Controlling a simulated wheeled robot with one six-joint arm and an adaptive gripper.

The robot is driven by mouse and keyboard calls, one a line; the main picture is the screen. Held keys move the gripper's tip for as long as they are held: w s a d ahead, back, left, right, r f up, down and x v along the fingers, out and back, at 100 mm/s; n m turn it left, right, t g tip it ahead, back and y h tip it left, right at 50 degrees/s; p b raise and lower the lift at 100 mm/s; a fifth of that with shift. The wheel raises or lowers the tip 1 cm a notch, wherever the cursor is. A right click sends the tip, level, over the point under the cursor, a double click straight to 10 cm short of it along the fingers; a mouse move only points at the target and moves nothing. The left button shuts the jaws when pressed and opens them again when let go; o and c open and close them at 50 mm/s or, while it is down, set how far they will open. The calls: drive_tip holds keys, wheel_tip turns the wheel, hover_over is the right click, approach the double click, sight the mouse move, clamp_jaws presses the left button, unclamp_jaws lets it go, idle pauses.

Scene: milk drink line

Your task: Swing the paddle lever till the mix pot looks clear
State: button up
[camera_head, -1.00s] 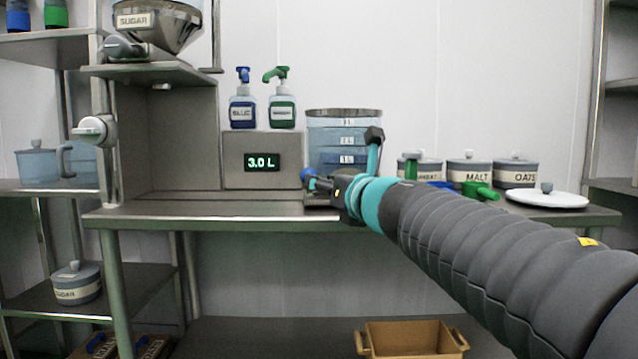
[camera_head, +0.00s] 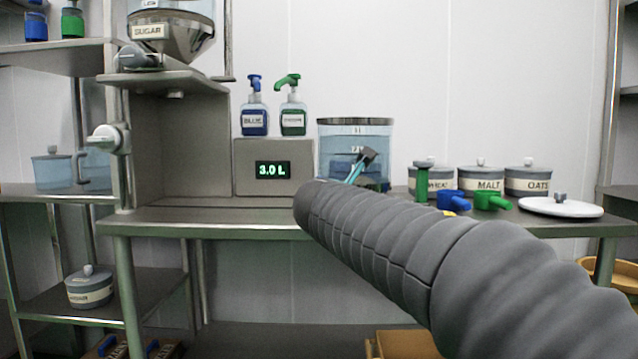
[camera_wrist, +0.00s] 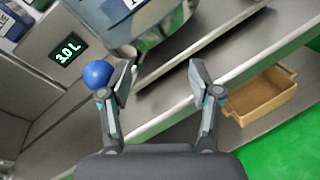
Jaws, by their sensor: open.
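The mix pot (camera_head: 376,136) is a clear, marked vessel with a dark rim, holding bluish liquid, on the counter beside the 3.0 L display. Its lower part is partly hidden by my arm in the head view; its lower side (camera_wrist: 165,38) shows at the top of the wrist view. A blue ball knob (camera_wrist: 98,75), apparently the paddle lever's, lies outside my left finger, very close to or touching it. The rest of the lever is hidden. My gripper (camera_wrist: 160,78) is open, with nothing between its fingers, just below the pot in the wrist view.
The display box (camera_head: 272,150) with blue and green pump bottles stands left of the pot. Labelled jars (camera_head: 481,180), blue and green scoops and a white lid (camera_head: 560,207) lie right. A tan crate (camera_wrist: 262,97) sits below the counter.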

drive_tip(key=s+a+r+m+g+h+p, duration=0.1)
drive_tip(key=s+a+m+g+h, duration=0.1)
drive_tip(key=a+h, duration=0.45)
drive_tip(key=s+a+r+m+g+h, duration=0.1)
drive_tip(key=s+a+g+h, duration=0.15)
drive_tip(key=a, duration=0.65)
drive_tip(key=shift+t, duration=0.35)
drive_tip(key=x, duration=0.6)
drive_tip(key=b+x, duration=0.1)
drive_tip(key=x, duration=0.6)
drive_tip(key=shift+w+d+r, duration=0.2)
drive_tip(key=shift+r, duration=0.05)
clamp_jaws()
